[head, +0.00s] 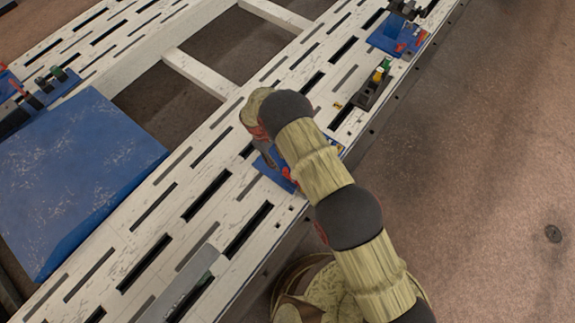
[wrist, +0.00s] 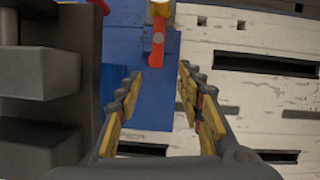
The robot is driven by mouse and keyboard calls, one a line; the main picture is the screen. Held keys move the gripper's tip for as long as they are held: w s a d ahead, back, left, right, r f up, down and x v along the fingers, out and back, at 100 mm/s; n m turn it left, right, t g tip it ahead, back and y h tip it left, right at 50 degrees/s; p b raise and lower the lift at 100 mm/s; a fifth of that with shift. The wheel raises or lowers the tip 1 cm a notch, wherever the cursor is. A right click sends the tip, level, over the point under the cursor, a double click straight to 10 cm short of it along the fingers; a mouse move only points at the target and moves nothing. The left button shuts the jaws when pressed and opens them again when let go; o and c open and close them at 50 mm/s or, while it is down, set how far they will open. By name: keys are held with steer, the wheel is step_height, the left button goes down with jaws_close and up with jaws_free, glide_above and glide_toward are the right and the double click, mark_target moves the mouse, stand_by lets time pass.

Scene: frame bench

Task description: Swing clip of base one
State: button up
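In the wrist view, a blue base (wrist: 150,105) lies on the white slotted bench. A red clip (wrist: 157,52) with a yellow block (wrist: 160,8) at its top edge stands over the base. My gripper (wrist: 160,78) is open, its yellow-padded fingers spread to both sides of the clip's line. The clip shows just beyond the fingertips, and I see no contact. In the head view, my arm covers most of this spot; only edges of the blue base (head: 272,172) and a bit of red show. No label tells which base is number one.
A second blue base (head: 385,38) with red parts and a dark clamp with a yellow part (head: 375,85) sit farther along the bench (head: 165,205). A large blue panel (head: 75,175) lies at the left. A grey metal bar (head: 185,290) lies near the front.

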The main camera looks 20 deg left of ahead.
mark_target(285, 170)
steer(key=shift+n+h, duration=0.3)
steer(key=x, duration=0.3)
steer(key=b+x, duration=0.1)
steer(key=x, duration=0.5)
steer(key=shift+w+b, duration=0.35)
steer(key=shift+w, duration=0.05)
steer(key=shift+c, duration=0.4)
jaws_close()
